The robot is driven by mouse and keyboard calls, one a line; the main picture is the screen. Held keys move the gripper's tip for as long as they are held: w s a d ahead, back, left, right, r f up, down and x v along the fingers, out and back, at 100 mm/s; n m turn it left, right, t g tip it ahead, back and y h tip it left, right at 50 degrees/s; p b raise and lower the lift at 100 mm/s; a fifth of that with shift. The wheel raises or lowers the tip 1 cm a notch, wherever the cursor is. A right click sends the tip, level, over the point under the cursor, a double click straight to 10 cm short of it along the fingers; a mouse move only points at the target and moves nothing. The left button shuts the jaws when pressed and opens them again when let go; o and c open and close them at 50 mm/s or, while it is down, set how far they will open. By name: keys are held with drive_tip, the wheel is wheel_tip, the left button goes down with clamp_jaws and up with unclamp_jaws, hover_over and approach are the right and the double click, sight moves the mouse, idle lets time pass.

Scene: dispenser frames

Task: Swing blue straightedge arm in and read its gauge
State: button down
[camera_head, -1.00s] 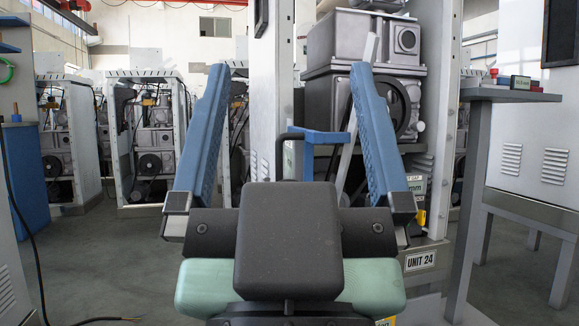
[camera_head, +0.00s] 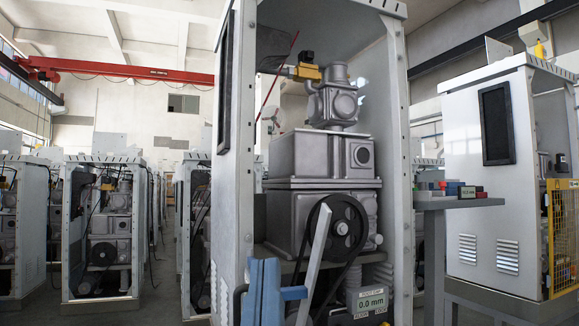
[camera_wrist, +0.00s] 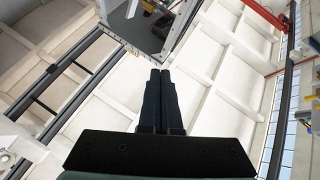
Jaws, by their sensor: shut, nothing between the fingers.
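A blue bar (camera_head: 293,293) shows at the bottom in the head view, just right of my gripper (camera_head: 264,262). Most of it is hidden. A pale straight bar (camera_head: 318,245) slants up from there across the black pulley; I cannot tell whether they are joined. A small gauge (camera_head: 368,300) at the cabinet's lower right reads 0.0 mm. Its top line looks like "FOOT GAP"; the small text below is unclear. My gripper's blue fingers are together and empty, pointing up. In the wrist view the shut fingers (camera_wrist: 160,75) look dark. I cannot tell whether they touch the bar.
The open grey cabinet holds a pump with a black pulley (camera_head: 340,228) and belt. Its left post (camera_head: 237,150) stands close to my gripper. A side table (camera_head: 455,203) with small coloured items is at right. A yellow mesh guard (camera_head: 563,235) stands farther right.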

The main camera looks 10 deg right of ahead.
sight(319, 223)
drive_tip(key=w+d+r+n+g+h+p, duration=0.1)
drive_tip(key=w+d+r+n+g+p, duration=0.45)
drive_tip(key=p, duration=1.95)
drive_tip(key=s+a+f+n+g+y+p, duration=0.2)
drive_tip(key=s+n+p, duration=0.65)
drive_tip(key=p, duration=1.35)
drive_tip(key=shift+w+d+r+n+p, duration=0.1)
drive_tip(key=shift+w+d+n+p, duration=0.35)
drive_tip(key=shift+w+p, duration=1.15)
drive_tip(key=shift+w+d+r+n+p, duration=0.2)
drive_tip(key=shift+w+d+p, duration=0.35)
drive_tip(key=shift+w, duration=2.15)
drive_tip(key=shift+w+d+r+n+p, duration=0.1)
drive_tip(key=shift+w+d+n+p, duration=0.45)
drive_tip(key=shift+w, duration=1.6)
